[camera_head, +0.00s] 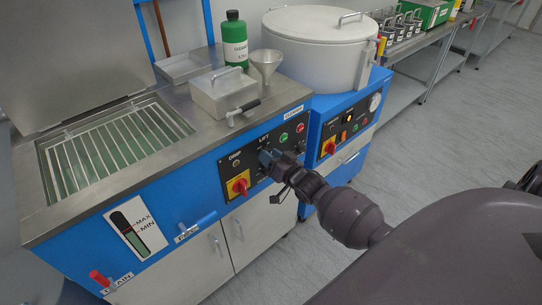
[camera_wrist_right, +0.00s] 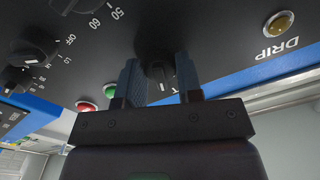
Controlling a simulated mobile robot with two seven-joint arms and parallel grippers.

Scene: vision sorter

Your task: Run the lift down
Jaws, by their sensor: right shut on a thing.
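My right gripper (camera_head: 270,158) is at the black control panel, just under the LIFT label. In the right wrist view its two fingers (camera_wrist_right: 160,80) are shut on the black lift knob (camera_wrist_right: 156,70), one on each side, and the knob's white pointer mark shows between them. In the head view the gripper hides the knob. The wire rack (camera_head: 110,145) lies level in the open tank (camera_head: 50,190), near the top, over greenish liquid. My left gripper is not in view.
The panel has a red-and-yellow switch (camera_head: 238,186), a DRIP lamp (camera_wrist_right: 280,22) and green (camera_wrist_right: 109,90) and red (camera_wrist_right: 86,107) buttons near the fingers. A steel box (camera_head: 220,92), green bottle (camera_head: 235,42) and funnel (camera_head: 265,62) stand on the top. A white round vessel (camera_head: 318,45) stands behind.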

